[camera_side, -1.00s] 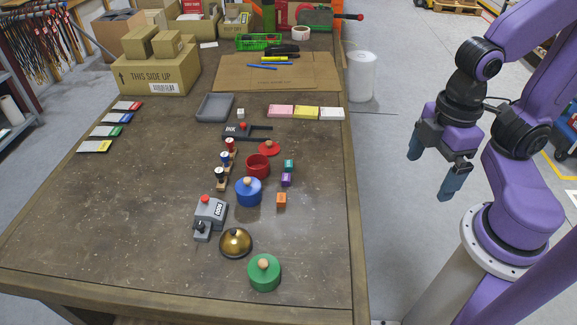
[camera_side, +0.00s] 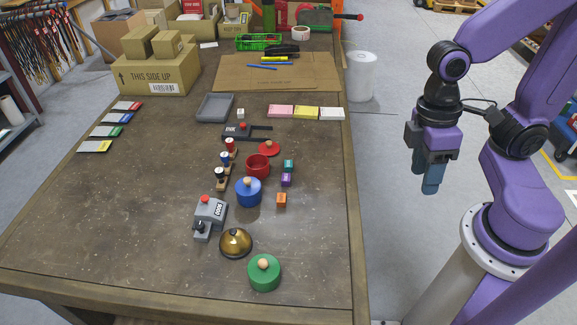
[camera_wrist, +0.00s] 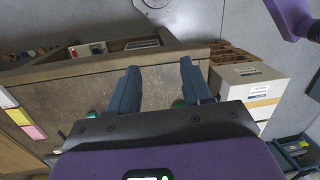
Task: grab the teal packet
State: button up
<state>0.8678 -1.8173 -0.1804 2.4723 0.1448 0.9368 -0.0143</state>
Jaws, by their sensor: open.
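The teal packet (camera_side: 289,166) is a small block on the right part of the table in the side view. It sits just behind a purple packet (camera_side: 286,180), with an orange packet (camera_side: 281,200) nearer the front. My gripper (camera_side: 430,188) hangs in the air off the table's right edge, well apart from the packet. Its fingers point down and overlap in the side view. In the wrist view the gripper (camera_wrist: 158,68) has its two fingers spread with nothing between them.
A red pot (camera_side: 258,167) and a blue lidded pot (camera_side: 248,192) stand left of the packets. A red lid (camera_side: 269,149) lies behind them. Pink, yellow and white boxes lie farther back. The table (camera_side: 322,230) is clear right of the packets.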

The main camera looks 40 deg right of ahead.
jog(key=w+a+f+m+g+y, duration=0.1)
jog(key=w+f+m+y, duration=0.35)
jog(key=w+m, duration=0.4)
jog(key=w+f+m+g+y, duration=0.25)
jog(key=w+m+y, duration=0.35)
jog(key=m, duration=0.5)
jog(key=w+d+f+m+t, duration=0.4)
jog(key=d+m, duration=0.1)
jog(key=w+d+f+m+t, duration=0.4)
jog(key=d+m+t, duration=0.1)
jog(key=m, duration=0.1)
jog(key=w+d+f+m+t, duration=0.4)
jog(key=d+m, duration=0.1)
jog(key=shift+w+m+t, duration=0.2)
jog(key=shift+m+t, duration=0.05)
jog(key=shift+t, duration=0.1)
send_near(291, 163)
jog(key=x, duration=0.3)
jog(key=shift+w+a+f, duration=0.2)
jog(key=shift+w, duration=0.1)
jog(key=shift+x, duration=2.6)
jog(key=shift+s, duration=0.1)
jog(key=c, duration=0.8)
